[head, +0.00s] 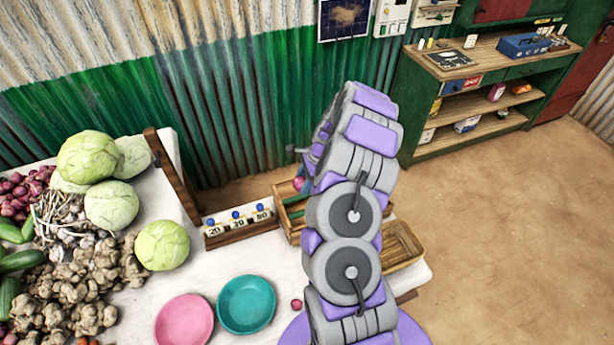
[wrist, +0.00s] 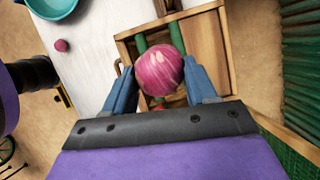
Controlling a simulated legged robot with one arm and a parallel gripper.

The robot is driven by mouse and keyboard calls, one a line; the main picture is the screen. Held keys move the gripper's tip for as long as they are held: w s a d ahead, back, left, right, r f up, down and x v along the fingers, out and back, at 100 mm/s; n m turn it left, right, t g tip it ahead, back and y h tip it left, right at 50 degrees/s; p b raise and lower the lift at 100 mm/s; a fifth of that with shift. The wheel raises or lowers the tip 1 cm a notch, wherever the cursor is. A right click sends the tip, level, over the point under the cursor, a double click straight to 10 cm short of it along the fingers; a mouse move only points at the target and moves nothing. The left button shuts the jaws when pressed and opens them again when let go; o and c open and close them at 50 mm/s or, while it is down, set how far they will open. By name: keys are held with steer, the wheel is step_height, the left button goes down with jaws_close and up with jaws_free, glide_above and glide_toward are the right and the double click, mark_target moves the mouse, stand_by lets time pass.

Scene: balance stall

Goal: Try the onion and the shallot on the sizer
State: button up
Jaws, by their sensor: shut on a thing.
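A striped pink-purple onion (wrist: 159,70) sits between the blue fingers of my gripper (wrist: 160,72), which is shut on it. The sizer, a wooden frame with green rails (wrist: 142,42), lies below the onion in the wrist view. In the head view the sizer (head: 281,190) is partly covered by my arm, and only a bit of the onion (head: 298,183) shows beside it. The onion hides part of the rails, and I cannot tell its height above them. A small pink shallot (head: 296,304) lies on the white table; it also shows in the wrist view (wrist: 62,45).
A pink plate (head: 184,322) and a teal plate (head: 247,304) are left of the shallot. A wooden tray (head: 403,240) is right of the sizer. A rack marked with numbers (head: 239,226) stands left of it. Cabbages (head: 162,246) and other vegetables fill the table's left side.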

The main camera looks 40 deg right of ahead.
steer(key=shift+s+d+f+m, duration=0.2)
steer(key=shift+d+f+m, duration=0.2)
steer(key=shift+d, duration=0.15)
step_height(320, 180, down, 8)
steer(key=b, duration=0.6)
steer(key=shift+d+f, duration=0.25)
steer(key=shift+d, duration=0.3)
steer(key=o, duration=1.1)
steer(key=shift+a, duration=0.25)
steer(key=shift+o, duration=0.2)
